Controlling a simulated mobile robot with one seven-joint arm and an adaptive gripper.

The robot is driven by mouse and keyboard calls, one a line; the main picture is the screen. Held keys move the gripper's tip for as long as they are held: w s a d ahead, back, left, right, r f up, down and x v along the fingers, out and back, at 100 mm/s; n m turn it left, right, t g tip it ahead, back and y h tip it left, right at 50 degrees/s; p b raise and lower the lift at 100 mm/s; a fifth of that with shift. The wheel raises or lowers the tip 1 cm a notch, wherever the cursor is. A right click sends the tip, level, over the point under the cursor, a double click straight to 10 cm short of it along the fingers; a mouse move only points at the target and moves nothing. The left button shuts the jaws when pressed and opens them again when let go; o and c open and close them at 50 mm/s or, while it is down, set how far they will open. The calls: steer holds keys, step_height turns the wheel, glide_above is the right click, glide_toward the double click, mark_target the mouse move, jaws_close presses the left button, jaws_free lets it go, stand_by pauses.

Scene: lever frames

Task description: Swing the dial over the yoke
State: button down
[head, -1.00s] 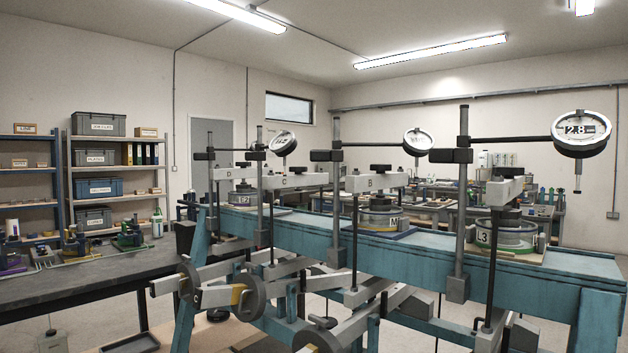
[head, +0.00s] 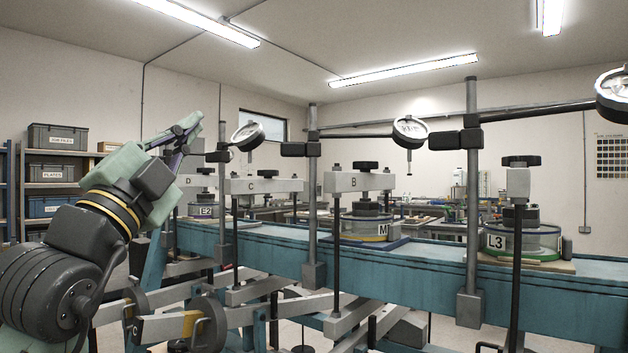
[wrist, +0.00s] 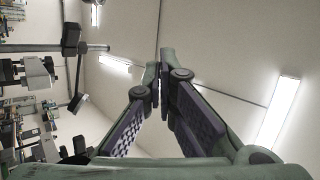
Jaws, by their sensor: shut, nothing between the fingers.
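Several round dials hang on side arms clamped to upright posts along a blue bench. The left dial (head: 248,136), middle dial (head: 410,131) and right dial (head: 612,95), cut by the picture edge, show in the head view. Grey yokes lie below: yoke D (head: 198,181), yoke C (head: 262,186), yoke B (head: 352,182) and a nearer yoke (head: 518,183) seen end-on. The middle dial hangs right of yoke B, apart from it. I cannot tell which dial is meant. My gripper (head: 198,120) is shut and empty, raised left of the left dial. The wrist view shows its fingers (wrist: 164,55) together.
The blue bench (head: 440,258) carries round cells, one labelled L3 (head: 522,238). Upright posts (head: 472,200) and hanging rods stand close together before it, above weighted levers. Shelves (head: 60,170) stand at left. The air above the yokes is open between posts.

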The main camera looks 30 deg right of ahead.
steer(key=s+d+f+m+g, duration=0.2)
steer(key=s+d+m+g, duration=0.25)
steer(key=d, duration=0.45)
steer(key=s+d+f+m+g+y+b, duration=0.1)
steer(key=s+d+f+m+g, duration=0.15)
steer(key=d+g, duration=0.4)
steer(key=s+d+f+m+g, duration=0.2)
steer(key=s+d+m+g, duration=0.15)
steer(key=d, duration=0.65)
steer(key=w+d+r+p, duration=0.1)
steer(key=w+d, duration=0.1)
steer(key=d, duration=0.4)
steer(key=w+d+r+p, duration=0.1)
steer(key=d+p, duration=0.1)
steer(key=d, duration=0.3)
steer(key=shift+w+d+r+m+t+p, duration=0.25)
steer(key=shift+w+d+m+t+p, duration=0.05)
steer(key=shift+w+d+m+t, duration=0.15)
